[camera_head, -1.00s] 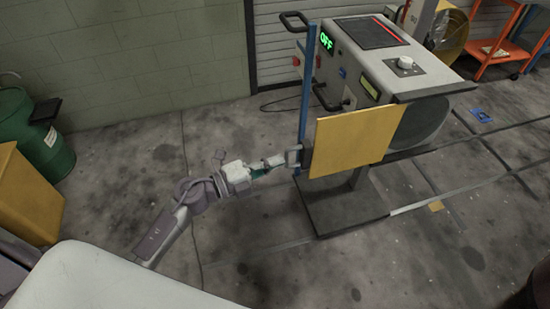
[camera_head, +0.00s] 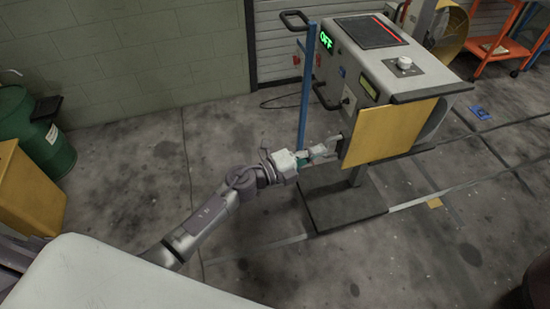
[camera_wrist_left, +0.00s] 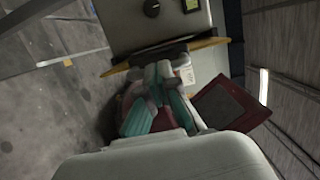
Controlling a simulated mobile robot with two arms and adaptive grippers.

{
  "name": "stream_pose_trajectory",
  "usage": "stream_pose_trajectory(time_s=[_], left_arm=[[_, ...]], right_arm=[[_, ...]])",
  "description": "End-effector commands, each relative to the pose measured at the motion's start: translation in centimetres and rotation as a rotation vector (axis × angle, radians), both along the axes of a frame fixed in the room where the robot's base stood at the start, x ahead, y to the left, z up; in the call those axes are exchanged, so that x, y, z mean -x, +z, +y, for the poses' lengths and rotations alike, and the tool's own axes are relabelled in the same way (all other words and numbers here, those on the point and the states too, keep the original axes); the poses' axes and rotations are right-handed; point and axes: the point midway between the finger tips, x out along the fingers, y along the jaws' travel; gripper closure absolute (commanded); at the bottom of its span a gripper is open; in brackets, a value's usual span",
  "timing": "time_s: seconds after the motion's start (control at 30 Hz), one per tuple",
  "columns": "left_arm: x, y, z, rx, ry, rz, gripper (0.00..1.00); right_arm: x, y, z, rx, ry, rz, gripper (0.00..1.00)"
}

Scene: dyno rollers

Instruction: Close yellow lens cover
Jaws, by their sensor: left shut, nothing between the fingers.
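The yellow lens cover (camera_head: 390,134) is a flat square panel at the front of the grey machine (camera_head: 385,65). It hangs swung close to the machine's round front, and a strip of that front shows at its right edge. My left gripper (camera_head: 336,147) is shut and empty, with its fingertips at the cover's left edge. I cannot tell for sure whether they touch it. In the left wrist view the teal-padded fingers (camera_wrist_left: 155,80) are together just below the cover's thin yellow edge (camera_wrist_left: 205,43). My right gripper is not in view.
A blue upright post (camera_head: 306,85) stands just left of the machine. Black handles (camera_head: 325,97) stick out from its side. A green drum (camera_head: 42,140) and a yellow bin (camera_head: 28,190) stand at far left. The floor between is clear.

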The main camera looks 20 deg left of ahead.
Motion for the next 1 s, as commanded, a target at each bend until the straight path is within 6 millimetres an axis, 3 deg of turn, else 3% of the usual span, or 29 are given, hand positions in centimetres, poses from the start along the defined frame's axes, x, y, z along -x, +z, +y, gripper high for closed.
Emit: stream_pose_trajectory(time_s=[0.2,0.4,0.6,1.0], left_arm=[[-3.4,0.0,-5.0,0.002,-0.001,-0.002,1.00],[-5.4,0.0,-7.9,0.001,0.000,-0.001,1.00],[-6.2,0.0,-9.2,0.001,0.000,-0.001,1.00],[-6.3,0.2,-9.5,0.004,-0.001,-0.004,1.00]], right_arm=[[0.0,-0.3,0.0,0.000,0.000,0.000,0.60],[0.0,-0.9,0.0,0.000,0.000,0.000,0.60],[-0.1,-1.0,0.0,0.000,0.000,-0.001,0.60],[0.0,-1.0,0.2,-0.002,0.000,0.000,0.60]])
